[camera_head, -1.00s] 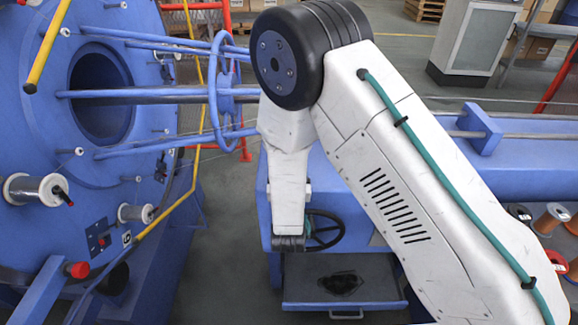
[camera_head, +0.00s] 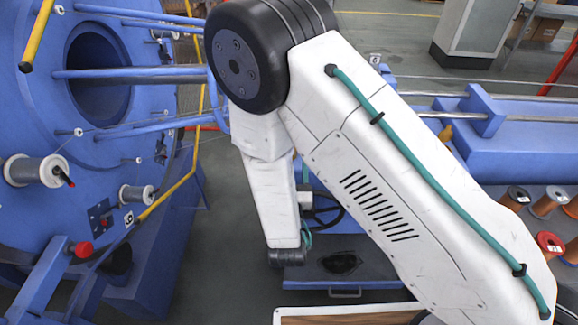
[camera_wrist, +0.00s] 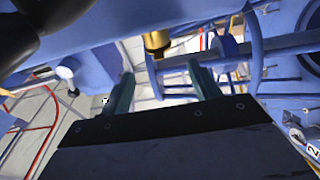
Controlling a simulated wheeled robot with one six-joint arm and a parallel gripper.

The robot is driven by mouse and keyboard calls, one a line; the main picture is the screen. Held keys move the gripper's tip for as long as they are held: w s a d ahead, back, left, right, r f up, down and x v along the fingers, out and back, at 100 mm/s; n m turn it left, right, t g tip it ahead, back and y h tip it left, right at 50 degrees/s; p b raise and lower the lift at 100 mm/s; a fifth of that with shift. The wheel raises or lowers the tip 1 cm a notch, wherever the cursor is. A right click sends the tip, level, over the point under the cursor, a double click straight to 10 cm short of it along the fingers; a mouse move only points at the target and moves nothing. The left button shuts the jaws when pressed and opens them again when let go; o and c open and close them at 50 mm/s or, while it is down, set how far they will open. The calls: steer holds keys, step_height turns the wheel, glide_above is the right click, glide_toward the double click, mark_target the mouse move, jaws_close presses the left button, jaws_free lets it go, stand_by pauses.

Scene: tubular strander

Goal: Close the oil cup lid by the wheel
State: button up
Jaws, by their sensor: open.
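A dark handwheel (camera_head: 325,212) stands on the blue machine, partly behind my arm in the head view. A brass cup-like part (camera_wrist: 156,42), perhaps the oil cup, shows at the top of the wrist view beyond and between my fingertips, apart from them. I cannot tell its lid's position. A small yellow-orange part (camera_head: 446,132) shows right of my arm in the head view; I cannot tell if it is the same part. My gripper (camera_wrist: 163,82) is open and empty, with two teal fingers. In the head view my arm mostly hides it.
A large blue disc with wire spools (camera_head: 137,193) stands at the left, with blue rods running from it. An open drawer-like tray (camera_head: 305,277) is below the handwheel. A wooden-topped surface (camera_head: 340,320) lies at the bottom edge. Copper spools (camera_head: 516,197) stand at the right.

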steer(key=c, duration=0.3)
steer(key=shift+s+a+r, duration=0.1)
steer(key=shift+s+a, duration=0.05)
steer(key=shift+a, duration=0.25)
steer(key=c, duration=0.5)
steer(key=s+a+r+n+g+h, duration=0.2)
steer(key=a+r+n+h, duration=0.25)
steer(key=n, duration=0.25)
steer(key=shift+w+d+f+n+g+h, duration=0.4)
steer(key=shift+w+d+f+n, duration=0.3)
steer(key=shift+w+n, duration=0.4)
steer(key=shift+w+d+f+n+g+h, duration=0.25)
steer(key=shift+w+d+f+n+g, duration=0.25)
steer(key=shift+w+d+n, duration=0.5)
steer(key=shift+w+d+f+n+g+h, duration=0.35)
steer(key=shift+w+d+f+n, duration=0.25)
steer(key=shift+w+n, duration=0.65)
steer(key=shift+s, duration=0.15)
steer(key=shift+f, duration=0.15)
jaws_close()
